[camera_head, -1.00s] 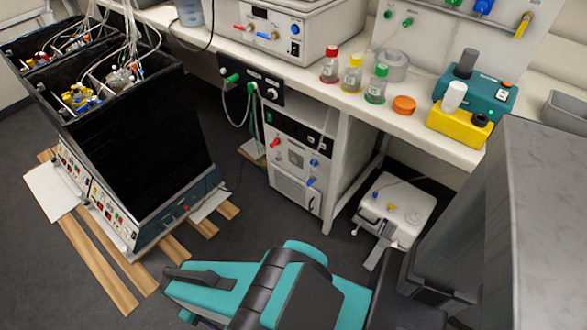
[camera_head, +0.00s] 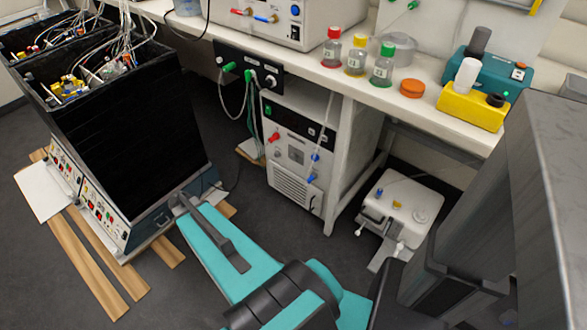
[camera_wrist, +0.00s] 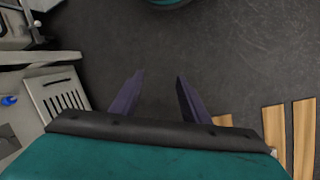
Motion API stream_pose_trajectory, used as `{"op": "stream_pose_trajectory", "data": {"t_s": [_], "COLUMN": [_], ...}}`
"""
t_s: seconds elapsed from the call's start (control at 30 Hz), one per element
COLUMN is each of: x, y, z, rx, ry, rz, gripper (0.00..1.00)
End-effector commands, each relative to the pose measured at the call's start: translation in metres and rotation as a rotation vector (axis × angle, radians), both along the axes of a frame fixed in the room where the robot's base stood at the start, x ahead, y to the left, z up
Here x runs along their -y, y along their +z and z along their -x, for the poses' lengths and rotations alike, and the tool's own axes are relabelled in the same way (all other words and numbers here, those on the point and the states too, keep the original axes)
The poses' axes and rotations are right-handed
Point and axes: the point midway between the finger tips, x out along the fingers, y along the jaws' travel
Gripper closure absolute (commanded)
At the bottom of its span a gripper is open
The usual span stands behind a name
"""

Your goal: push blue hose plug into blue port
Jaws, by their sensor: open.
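The floor-standing unit under the bench (camera_head: 297,150) has a blue fitting (camera_head: 315,157) on its front and another blue piece (camera_head: 311,178) just below it. Which is the plug and which the port is too small to tell. A blue connector (camera_head: 266,19) also shows on the white device on the bench. In the wrist view a blue fitting (camera_wrist: 9,100) shows at the left edge, beside a slotted grille. My gripper (camera_wrist: 158,75) is open and empty, pointing at bare floor, apart from the blue fittings. Its fingers are not clearly visible in the head view.
A black-walled shaker cabinet (camera_head: 125,150) with hoses stands at left on wooden slats (camera_head: 90,260). A black panel (camera_head: 248,66) with green plugs and hanging hoses is under the bench edge. A white canister (camera_head: 398,205) sits on the floor at right. Floor between is clear.

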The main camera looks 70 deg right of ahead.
Motion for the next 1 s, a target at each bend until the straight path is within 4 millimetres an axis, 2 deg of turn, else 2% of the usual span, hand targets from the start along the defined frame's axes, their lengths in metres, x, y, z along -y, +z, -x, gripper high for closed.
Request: {"op": "stream_pose_trajectory", "data": {"t_s": [0.03, 0.23, 0.47, 0.67, 0.8, 0.9, 1.0], "x": [0.023, 0.103, 0.195, 0.274, 0.324, 0.352, 0.372], "y": [-0.003, 0.01, 0.032, 0.056, 0.076, 0.089, 0.1], "z": [-0.005, -0.005, 0.013, 0.046, 0.076, 0.098, 0.116], "rx": [0.013, 0.053, 0.091, 0.121, 0.136, 0.147, 0.153], "ry": [-0.048, -0.23, -0.445, -0.634, -0.763, -0.843, -0.9], "rz": [0.025, 0.122, 0.239, 0.345, 0.42, 0.466, 0.501], "gripper": [0.58, 0.58, 0.58, 0.58, 0.58, 0.58, 0.58]}}
